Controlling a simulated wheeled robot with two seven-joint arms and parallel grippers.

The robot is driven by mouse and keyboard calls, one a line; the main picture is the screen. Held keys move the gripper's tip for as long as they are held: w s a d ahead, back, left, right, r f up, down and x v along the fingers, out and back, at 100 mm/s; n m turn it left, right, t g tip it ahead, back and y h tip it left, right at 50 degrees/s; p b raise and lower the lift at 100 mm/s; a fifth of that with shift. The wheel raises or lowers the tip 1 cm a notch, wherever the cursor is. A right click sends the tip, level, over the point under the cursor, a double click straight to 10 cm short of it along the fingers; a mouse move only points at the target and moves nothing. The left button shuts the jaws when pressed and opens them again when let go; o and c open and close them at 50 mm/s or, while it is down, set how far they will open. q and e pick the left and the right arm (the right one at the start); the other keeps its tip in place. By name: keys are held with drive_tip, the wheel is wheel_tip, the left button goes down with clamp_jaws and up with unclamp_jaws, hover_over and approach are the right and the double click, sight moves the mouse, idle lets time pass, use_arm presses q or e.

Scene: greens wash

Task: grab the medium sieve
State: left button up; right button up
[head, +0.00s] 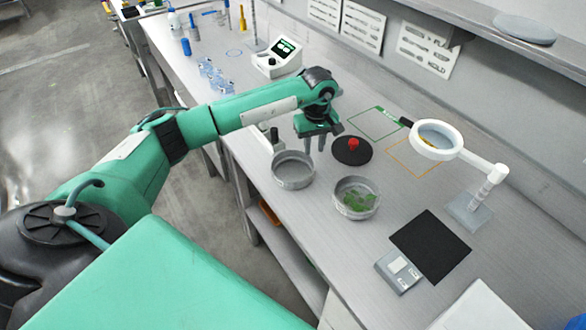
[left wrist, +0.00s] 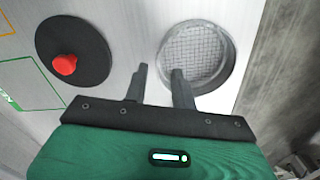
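A round grey metal sieve (head: 293,172) stands on the bench, empty, with its wire mesh showing in the left wrist view (left wrist: 192,52). A second round metal pan or sieve (head: 342,205) holds green leaves and stands to its right; I cannot tell its bottom. No label shows which is the medium one. My left gripper (head: 314,147) points down, just behind and right of the empty sieve in the head view. Its two fingers (left wrist: 157,74) are apart with nothing between them; one overlaps the sieve's rim in the left wrist view, and contact cannot be told. My right gripper is out of view.
A black disc (head: 343,157) with a red knob lies beside the gripper. A white ring magnifier (head: 447,155) stands to the right. A black mat (head: 431,246) and a small scale (head: 389,278) lie nearer. A dark upright object (head: 275,136) stands behind the sieve.

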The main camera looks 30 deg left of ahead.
sight(293, 169)
use_arm(q)
drive_tip(key=shift+f, duration=0.9)
drive_tip(key=shift+f+p, duration=0.45)
drive_tip(key=shift+p, duration=0.15)
wheel_tip(293, 169, down, 3)
drive_tip(key=shift+f+p, duration=0.15)
drive_tip(key=shift+p, duration=0.85)
drive_tip(key=shift+f, duration=0.6)
clamp_jaws()
